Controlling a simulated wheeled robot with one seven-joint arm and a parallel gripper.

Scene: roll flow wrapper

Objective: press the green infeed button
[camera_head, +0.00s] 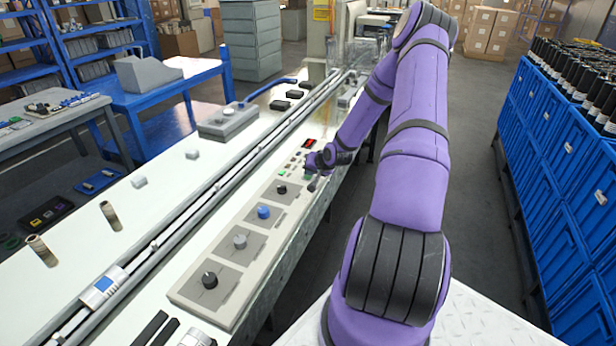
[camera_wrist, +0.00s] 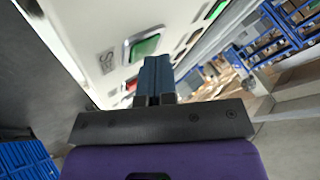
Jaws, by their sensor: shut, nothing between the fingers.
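In the wrist view, a square green button (camera_wrist: 144,47) in a pale frame sits on the light panel (camera_wrist: 90,25), just beyond my gripper's fingertips. My gripper (camera_wrist: 155,62) is shut and empty, its two dark fingers side by side. The tips lie close below and beside the green button in the picture; I cannot tell whether they touch the panel. In the head view, my gripper (camera_head: 309,166) is at the far end of the control panel (camera_head: 178,292), over its small buttons. A bit of green (camera_head: 309,177) shows there; the rest is hidden by the gripper.
Black (camera_head: 210,280), grey (camera_head: 240,241) and blue (camera_head: 263,211) knobs stand up along the panel. Blue crates (camera_head: 550,180) line the right; the aisle between is open.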

